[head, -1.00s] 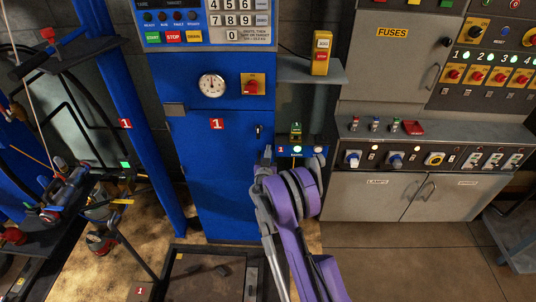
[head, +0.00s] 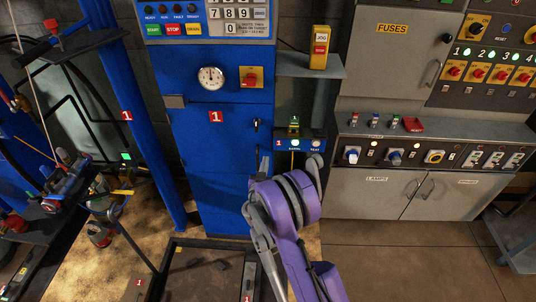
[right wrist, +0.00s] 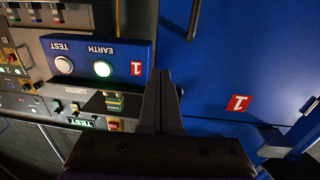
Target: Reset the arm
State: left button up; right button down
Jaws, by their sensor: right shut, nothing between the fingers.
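My right arm (head: 285,205), purple and grey, reaches up from the bottom of the head view in front of the blue cabinet's lower right side. Its hand is mostly hidden behind the arm there. In the right wrist view my right gripper (right wrist: 163,88) is shut and empty, its fingers together. It is in front of the gap between the blue EARTH/TEST box (right wrist: 95,55) and the blue cabinet door (right wrist: 240,60); I cannot tell whether it touches either. The box's EARTH button glows green and its TEST button is white. My left gripper is not in view.
The blue cabinet (head: 220,150) bears a gauge (head: 210,78) and a yellow-backed red switch (head: 250,77). A grey shelf (head: 335,70) holds a yellow JOG box (head: 320,47). A grey fuse console (head: 430,155) stands right. A black-rimmed tray (head: 180,245) lies on the floor. Floor at lower right is clear.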

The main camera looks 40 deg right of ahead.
jog(key=s+a+r+n+g+y, duration=0.1)
jog(key=s+a+r+g+y, duration=0.1)
jog(key=s+a+r, duration=0.3)
jog(key=s+a+r+n+g+y, duration=0.1)
jog(key=s+a+r+g+y, duration=0.15)
jog(key=s, duration=0.45)
jog(key=s+a+f+n+g+y, duration=0.2)
jog(key=s+a+n+y, duration=0.5)
jog(key=s+a, duration=1.1)
jog(key=shift+s+a+g+y, duration=0.2)
jog(key=shift+s+g+y, duration=0.25)
jog(key=shift+s+y, duration=0.25)
jog(key=shift+f, duration=0.1)
